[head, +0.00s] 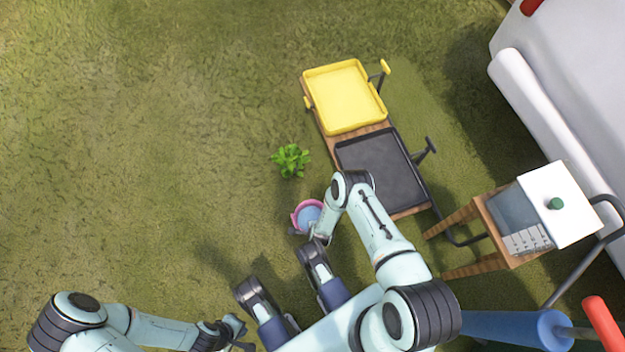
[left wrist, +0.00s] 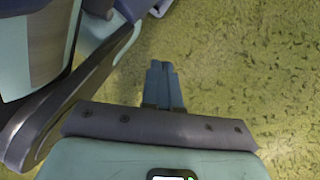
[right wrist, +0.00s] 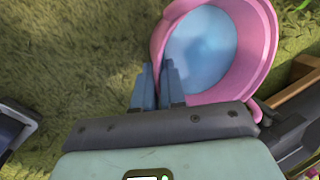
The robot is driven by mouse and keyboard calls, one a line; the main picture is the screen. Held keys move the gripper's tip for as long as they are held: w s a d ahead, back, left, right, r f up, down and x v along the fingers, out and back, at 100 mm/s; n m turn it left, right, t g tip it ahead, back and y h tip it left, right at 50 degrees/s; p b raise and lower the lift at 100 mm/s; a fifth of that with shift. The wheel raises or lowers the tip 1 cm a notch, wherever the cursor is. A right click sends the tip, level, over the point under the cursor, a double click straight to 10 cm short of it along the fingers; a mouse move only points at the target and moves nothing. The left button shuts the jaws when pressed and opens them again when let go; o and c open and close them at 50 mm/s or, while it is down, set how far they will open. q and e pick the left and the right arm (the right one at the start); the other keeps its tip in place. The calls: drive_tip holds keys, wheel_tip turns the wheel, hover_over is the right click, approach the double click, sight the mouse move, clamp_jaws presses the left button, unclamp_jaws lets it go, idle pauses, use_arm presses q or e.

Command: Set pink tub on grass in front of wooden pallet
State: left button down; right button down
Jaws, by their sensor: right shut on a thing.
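The pink tub (head: 297,211), with a light blue inside, is over the grass at the middle of the head view. My right gripper (head: 305,235) is shut on its near rim. Whether the tub touches the grass is hard to tell. The wooden pallet (head: 358,136) lies beyond and right of the tub, bearing a yellow tray (head: 345,95) and a black tray (head: 385,165). My left gripper (head: 240,338) is low in the head view; its fingers (left wrist: 163,88) are together and empty over grass.
A leafy green plant (head: 290,160) stands on the grass beyond the tub, left of the pallet. A wooden stand (head: 475,218) with a white-topped box (head: 560,205) is at the right. A large white object (head: 575,90) fills the upper right. The grass at left is clear.

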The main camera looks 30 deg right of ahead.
drive_tip(key=shift+f, duration=0.65)
drive_tip(key=c, duration=1.2)
unclamp_jaws()
use_arm(q)
drive_tip(key=shift+s+f, duration=0.25)
drive_tip(key=shift+s, duration=0.3)
